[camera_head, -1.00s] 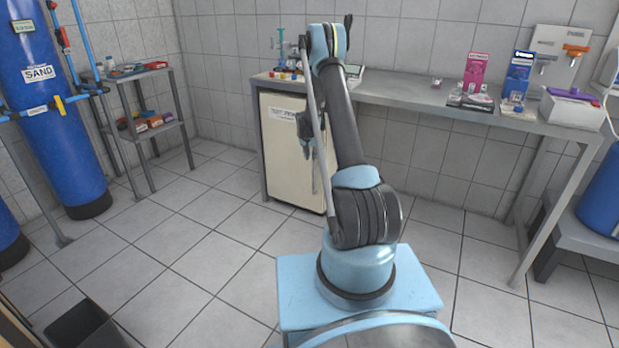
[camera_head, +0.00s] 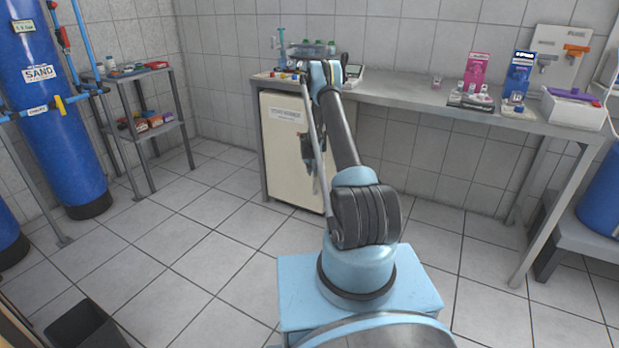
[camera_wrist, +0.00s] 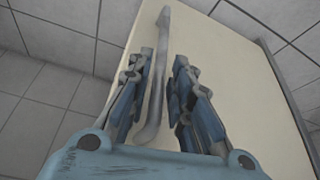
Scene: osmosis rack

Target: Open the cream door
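The cream door (camera_head: 290,170) is the front of a cabinet under the left end of the bench, and it looks shut. A label sits near its top. In the wrist view the cream door (camera_wrist: 235,110) fills the middle and right, with a grey bar handle (camera_wrist: 165,75) running lengthwise. My gripper (camera_wrist: 164,62) is open, its two fingers on either side of the handle in this view. I cannot tell whether they touch it. In the head view my gripper (camera_head: 308,150) is in front of the door's right part, partly hidden by my arm, which also covers the handle.
The metal bench (camera_head: 420,93) runs along the wall above the cabinet, with boxes and small items on top. A shelf (camera_head: 150,130) and blue tanks (camera_head: 55,110) stand at the left. The tiled floor (camera_head: 200,235) before the door is clear.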

